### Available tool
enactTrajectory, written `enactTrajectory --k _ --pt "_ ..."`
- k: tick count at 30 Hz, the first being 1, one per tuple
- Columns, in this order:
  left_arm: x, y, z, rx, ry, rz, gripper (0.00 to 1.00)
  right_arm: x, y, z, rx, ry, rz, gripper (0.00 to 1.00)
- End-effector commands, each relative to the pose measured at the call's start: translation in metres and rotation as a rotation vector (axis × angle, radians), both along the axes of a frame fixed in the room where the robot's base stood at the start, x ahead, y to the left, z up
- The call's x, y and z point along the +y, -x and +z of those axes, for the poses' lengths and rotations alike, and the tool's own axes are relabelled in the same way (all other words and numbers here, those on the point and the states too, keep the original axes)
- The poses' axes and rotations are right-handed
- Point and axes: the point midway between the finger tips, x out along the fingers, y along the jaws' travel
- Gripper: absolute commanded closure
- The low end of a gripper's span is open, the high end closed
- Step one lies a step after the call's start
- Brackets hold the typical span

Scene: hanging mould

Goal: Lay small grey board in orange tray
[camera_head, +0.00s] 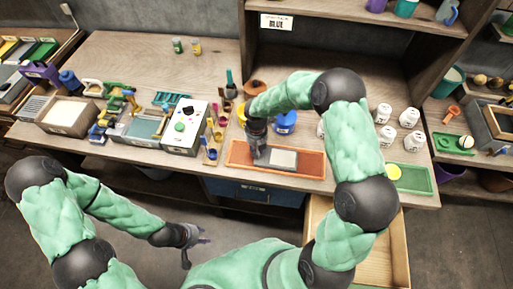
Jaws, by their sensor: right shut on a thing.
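The orange tray (314,162) lies near the front edge of the table. The small grey board (284,158) is a flat light-grey rectangle over the middle of the tray. I cannot tell whether it touches the tray floor or is slightly above it. My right gripper (259,160) points down over the tray's left part and is shut on the board's left side; its fingertips are hard to make out. My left gripper (194,246) is open and empty, low in front of the table, away from the tray.
A blue container (285,122) and a terracotta bowl (255,88) stand behind the tray. A white box with buttons (186,127) stands to its left. A green tray (416,180) and several white jars (409,117) are to the right. An open drawer (375,262) juts out below.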

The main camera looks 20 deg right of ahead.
Motion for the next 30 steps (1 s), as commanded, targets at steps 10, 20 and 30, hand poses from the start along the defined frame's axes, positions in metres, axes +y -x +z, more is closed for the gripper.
enactTrajectory --k 10,20,30 --pt "0.0 -0.0001 -0.0006 0.0 0.0 0.0 0.6 -0.0001 -0.0003 -0.0011 0.0 0.0 -0.001 1.0" --pt "0.0 0.0001 -0.0027 0.0 0.0 0.0 0.6 -0.0001 -0.0003 -0.0054 -0.001 0.0 -0.001 1.0" --pt "0.0 0.0 -0.0032 0.0 0.0 0.0 0.6 -0.0002 -0.0004 -0.0068 -0.001 0.0 -0.001 1.0"
